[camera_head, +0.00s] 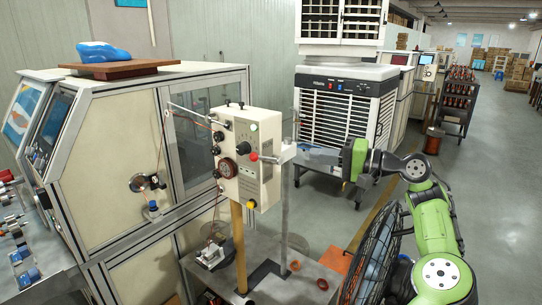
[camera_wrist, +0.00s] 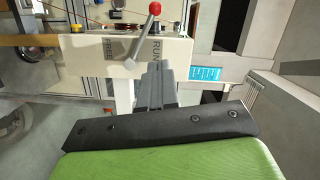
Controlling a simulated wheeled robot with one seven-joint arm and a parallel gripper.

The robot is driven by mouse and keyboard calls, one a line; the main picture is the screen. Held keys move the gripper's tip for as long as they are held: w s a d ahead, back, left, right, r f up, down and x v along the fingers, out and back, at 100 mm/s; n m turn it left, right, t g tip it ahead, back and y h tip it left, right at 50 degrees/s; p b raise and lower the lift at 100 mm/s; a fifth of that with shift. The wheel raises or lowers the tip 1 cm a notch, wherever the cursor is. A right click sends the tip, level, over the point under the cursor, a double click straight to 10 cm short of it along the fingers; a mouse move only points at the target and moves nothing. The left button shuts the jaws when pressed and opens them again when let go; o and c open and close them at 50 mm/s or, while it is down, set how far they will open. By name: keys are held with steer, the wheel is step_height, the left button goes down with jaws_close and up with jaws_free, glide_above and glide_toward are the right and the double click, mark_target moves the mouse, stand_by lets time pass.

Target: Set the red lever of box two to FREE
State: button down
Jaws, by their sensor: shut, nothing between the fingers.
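A cream control box (camera_head: 247,135) stands on a post in the head view. Its red-knobbed lever (camera_head: 254,157) is on the right side. In the wrist view the lever (camera_wrist: 144,38) is a grey rod with a red ball at its upper end. It leans up and right, with the ball above the RUN label (camera_wrist: 155,50). The FREE label (camera_wrist: 109,47) is left of the rod. My gripper (camera_wrist: 155,68) is shut and empty, its tips just below and right of the rod's lower end. I cannot tell whether they touch. No box number is readable.
A large framed machine cabinet (camera_head: 115,150) stands left of the box. A metal upright (camera_head: 285,205) rises from the bench (camera_head: 262,275) below. A louvred cooler unit (camera_head: 345,115) stands behind my arm. The aisle floor (camera_head: 480,160) at right is open.

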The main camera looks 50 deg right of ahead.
glide_toward(259, 157)
steer(key=w+d+r, duration=0.1)
steer(key=w+d, duration=0.1)
steer(key=w, duration=0.3)
steer(key=a, duration=0.1)
steer(key=w+a+b, duration=0.1)
steer(key=a, duration=0.1)
steer(key=shift+w+a+f+b, duration=0.15)
steer(key=shift+f+b, duration=0.15)
steer(key=shift+a+f+n+b, duration=0.15)
steer(key=shift+f+n+b, duration=0.15)
steer(key=shift+b, duration=0.05)
